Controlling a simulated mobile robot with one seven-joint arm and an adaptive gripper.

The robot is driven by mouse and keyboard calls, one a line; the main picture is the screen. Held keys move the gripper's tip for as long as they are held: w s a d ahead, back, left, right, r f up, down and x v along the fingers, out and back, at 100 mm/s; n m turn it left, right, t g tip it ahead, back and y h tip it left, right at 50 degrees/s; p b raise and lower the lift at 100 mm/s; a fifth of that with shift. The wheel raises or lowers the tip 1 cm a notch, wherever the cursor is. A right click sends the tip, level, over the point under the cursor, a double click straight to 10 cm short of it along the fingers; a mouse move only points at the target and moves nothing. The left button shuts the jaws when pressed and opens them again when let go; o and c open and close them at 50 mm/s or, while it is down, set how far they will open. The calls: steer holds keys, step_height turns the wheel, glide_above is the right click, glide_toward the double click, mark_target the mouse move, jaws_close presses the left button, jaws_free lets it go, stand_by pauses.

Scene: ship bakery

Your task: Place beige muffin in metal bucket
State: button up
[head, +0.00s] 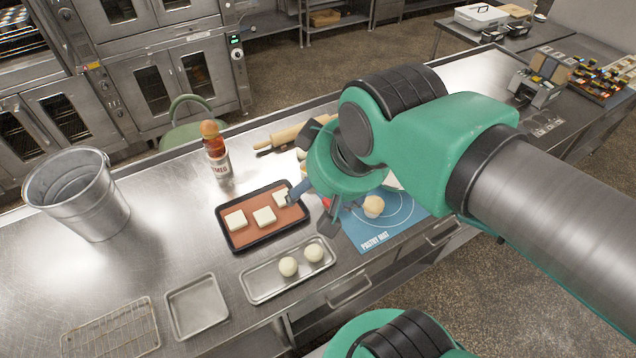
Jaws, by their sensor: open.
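The metal bucket (86,208) stands upright on the left of the steel worktop and looks empty in the part I can see. A small round beige item (373,207), which looks like the beige muffin, sits on the blue pastry mat (375,241). My gripper (313,212) is open, between the dark baking tray and the mat, left of the beige item. My arm comes in from the right and hides part of the mat and what lies behind it. I cannot tell how high the fingers are above the worktop.
The dark tray (238,241) holds pale square pieces. A metal tray (263,287) holds two dough balls. A small empty tray (197,306) and a wire rack (110,330) lie in front. A bottle (217,160) and rolling pin (288,136) stand or lie behind.

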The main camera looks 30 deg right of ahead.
stand_by(0.4)
steer(key=n+g+p, duration=0.3)
steer(key=n+g, duration=0.3)
steer(key=n, duration=0.3)
glide_above(374, 201)
step_height(374, 201, down, 24)
steer(key=shift+w+r, duration=0.1)
steer(key=shift+r, duration=0.05)
step_height(374, 201, down, 8)
steer(key=shift+b, duration=0.5)
steer(key=shift+f, duration=0.3)
